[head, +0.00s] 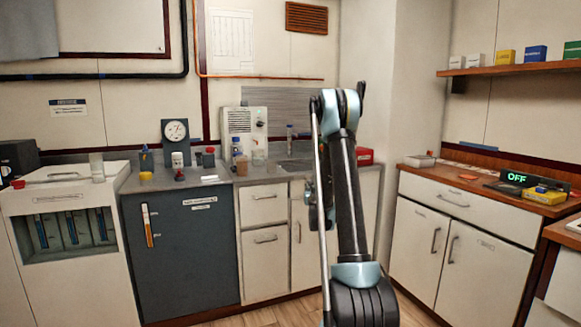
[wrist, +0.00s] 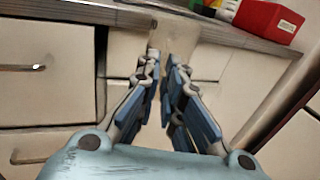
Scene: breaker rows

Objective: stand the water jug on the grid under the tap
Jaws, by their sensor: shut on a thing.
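My gripper (wrist: 161,62) is shut on a pale, see-through vessel (wrist: 192,60), which I take to be the water jug. Its edges are faint against the cabinet fronts, so its tilt is hard to tell. In the wrist view the vessel is at the fingertips, in front of the counter edge. In the head view my arm hides most of my gripper and the jug. I cannot make out the tap or the grid for certain in either view.
A grey counter (head: 225,176) runs along the back wall, with a white boxy unit (head: 244,128), bottles and a dial gauge (head: 175,131). A red box (wrist: 268,20) stands on the counter at right. A wooden-topped cabinet (head: 470,212) stands at right. Some floor is clear.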

